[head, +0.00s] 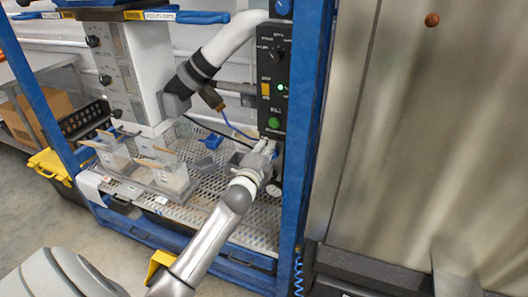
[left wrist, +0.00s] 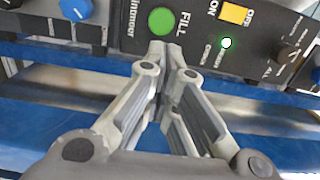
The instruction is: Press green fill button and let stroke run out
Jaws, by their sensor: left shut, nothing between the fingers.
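The green fill button (head: 274,123) is on the lower part of a black control panel (head: 266,105) mounted on the blue frame. In the left wrist view the round green button (left wrist: 161,20) sits beside the word FILL, just beyond my fingertips. My left gripper (head: 268,146) is shut and empty, its tips just below the button in the head view. In the left wrist view the left gripper (left wrist: 158,48) points at the panel's edge near the button. I cannot tell whether the tips touch the panel. My right gripper is not in view.
A yellow ON/OFF switch (left wrist: 236,14) and a lit indicator (left wrist: 226,43) are close to the button. A perforated shelf (head: 215,205) holds clear-walled trays (head: 165,178). A blue post (head: 313,120) stands right of the panel, beside a large metal surface (head: 430,140).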

